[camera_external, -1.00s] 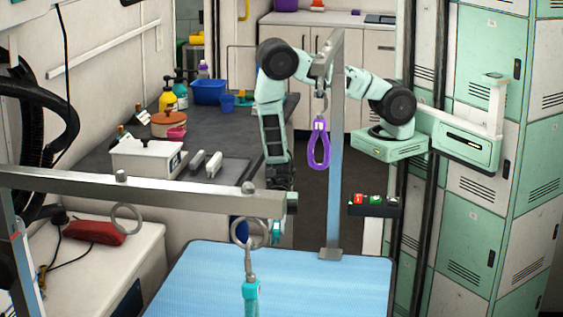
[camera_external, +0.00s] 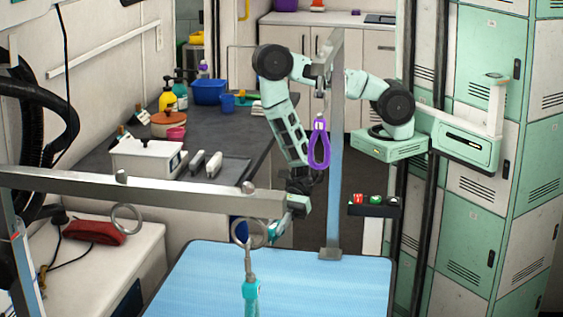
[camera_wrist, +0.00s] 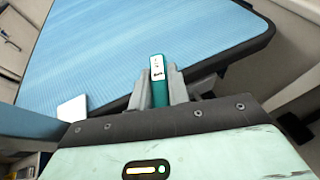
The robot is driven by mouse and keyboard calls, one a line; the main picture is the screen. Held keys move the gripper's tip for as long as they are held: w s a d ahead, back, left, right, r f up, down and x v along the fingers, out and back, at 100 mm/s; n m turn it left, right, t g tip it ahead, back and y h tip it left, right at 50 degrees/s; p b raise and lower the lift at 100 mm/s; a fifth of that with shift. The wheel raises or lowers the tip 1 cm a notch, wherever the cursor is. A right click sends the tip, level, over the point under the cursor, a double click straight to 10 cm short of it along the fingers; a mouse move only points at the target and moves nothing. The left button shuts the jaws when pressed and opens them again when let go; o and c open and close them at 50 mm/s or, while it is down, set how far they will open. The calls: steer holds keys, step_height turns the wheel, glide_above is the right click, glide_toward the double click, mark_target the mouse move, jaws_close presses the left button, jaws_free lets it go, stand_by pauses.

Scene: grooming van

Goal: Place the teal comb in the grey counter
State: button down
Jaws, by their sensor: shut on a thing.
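My gripper (camera_wrist: 160,88) is shut on the teal comb (camera_wrist: 158,92). The comb stands up between the two grey fingers in the wrist view, with a white label near its top end. In the external view my gripper (camera_external: 276,230) is low beside the far edge of the blue table, tilted down and to the left. The comb is hard to make out there against the teal gripper parts. The grey counter (camera_external: 237,138) runs along the left wall, up and left of my gripper.
On the counter stand a white box (camera_external: 147,160), a blue bin (camera_external: 209,92), a yellow bottle (camera_external: 168,99) and a tray (camera_external: 233,170). The grooming table (camera_external: 210,275) has a metal bar (camera_external: 150,192) above it. A purple loop (camera_external: 319,147) hangs near my arm.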

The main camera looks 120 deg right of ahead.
steer(key=d+r+m+t+h+p, duration=0.1)
steer(key=d+r+m+h+p, duration=0.25)
steer(key=d+r+p, duration=1.2)
steer(key=s+d+r+m+h+p, duration=0.2)
steer(key=d+h+p, duration=0.1)
steer(key=d, duration=0.8)
steer(key=shift+t, duration=0.3)
steer(key=shift+w+a+f+b, duration=0.1)
steer(key=shift+f+b, duration=1.1)
steer(key=shift+f, duration=0.55)
steer(key=shift+w+f+b, duration=0.1)
steer(key=shift+f+b, duration=1.05)
steer(key=shift+f, duration=0.55)
steer(key=shift+f, duration=0.25)
steer(key=c, duration=1.3)
jaws_free()
steer(key=shift+o, duration=0.2)
